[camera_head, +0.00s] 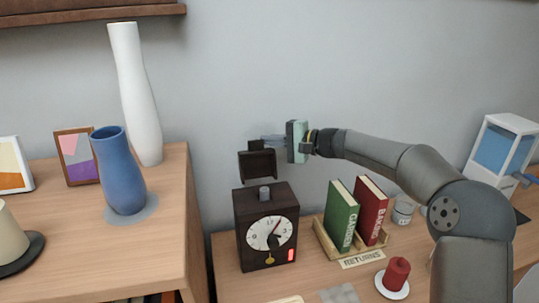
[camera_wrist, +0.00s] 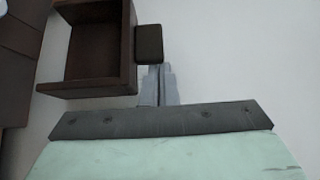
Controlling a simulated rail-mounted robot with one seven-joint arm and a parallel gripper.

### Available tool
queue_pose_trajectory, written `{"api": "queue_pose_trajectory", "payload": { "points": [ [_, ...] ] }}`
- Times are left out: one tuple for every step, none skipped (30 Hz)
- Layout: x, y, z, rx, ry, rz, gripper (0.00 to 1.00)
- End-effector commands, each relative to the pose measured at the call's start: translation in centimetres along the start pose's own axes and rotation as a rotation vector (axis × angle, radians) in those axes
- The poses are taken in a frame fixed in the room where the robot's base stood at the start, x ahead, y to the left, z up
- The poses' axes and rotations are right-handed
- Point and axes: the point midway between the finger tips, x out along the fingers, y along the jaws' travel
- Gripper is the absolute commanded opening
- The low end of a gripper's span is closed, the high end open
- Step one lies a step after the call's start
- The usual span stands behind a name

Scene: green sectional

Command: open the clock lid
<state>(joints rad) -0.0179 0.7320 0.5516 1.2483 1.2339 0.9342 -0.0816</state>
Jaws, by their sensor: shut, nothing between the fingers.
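The clock (camera_head: 247,238) is a dark brown box with a white dial, standing on the lower desk. A short grey cylinder (camera_head: 264,193) stands on its top. The dark brown clock lid (camera_head: 257,165) is above the clock, with a strip of wall showing between them. In the wrist view the lid (camera_wrist: 128,50) shows its hollow inside, with a small block-like handle (camera_wrist: 149,44) on its side. My gripper (camera_head: 266,140) is shut and empty, its fingertips (camera_wrist: 159,70) right beside that handle. I cannot tell if they touch.
A green book (camera_head: 341,216) and a red book (camera_head: 370,210) stand in a wooden rack right of the clock. A red candle (camera_head: 397,274) is in front. A higher cabinet at left bears a blue vase (camera_head: 118,172) and a white vase (camera_head: 136,95). The wall is close behind.

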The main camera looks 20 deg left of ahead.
Motion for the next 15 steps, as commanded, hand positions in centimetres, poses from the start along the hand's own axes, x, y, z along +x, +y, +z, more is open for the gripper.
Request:
{"api": "queue_pose_trajectory", "payload": {
  "points": [
    [0.0,0.8,0.1,-0.015,0.0,-0.013,0.0],
    [-0.1,0.8,0.1,-0.024,0.0,-0.02,0.0],
    [-0.2,0.6,0.3,-0.036,0.0,-0.028,0.0],
    [-0.3,0.5,0.4,-0.043,0.0,-0.034,0.0],
    [-0.4,0.4,0.5,-0.049,0.0,-0.038,0.0],
    [-0.4,0.3,0.6,-0.055,-0.001,-0.043,0.0],
    [-0.5,0.2,0.7,-0.058,-0.001,-0.046,0.0],
    [-0.5,0.1,0.7,-0.061,-0.001,-0.048,0.0],
    [-0.5,0.0,0.8,-0.064,-0.001,-0.05,0.0],
    [-0.5,-0.1,0.8,-0.065,-0.001,-0.051,0.0],
    [-0.6,-0.1,0.9,-0.066,-0.002,-0.052,0.0],
    [-0.6,-0.2,0.9,-0.066,-0.002,-0.052,0.0],
    [-0.6,-0.2,0.9,-0.066,-0.002,-0.052,0.0],
    [-0.6,-0.2,0.9,-0.066,-0.002,-0.052,0.0],
    [-0.6,-0.2,0.9,-0.066,-0.001,-0.052,0.0]
  ]
}}
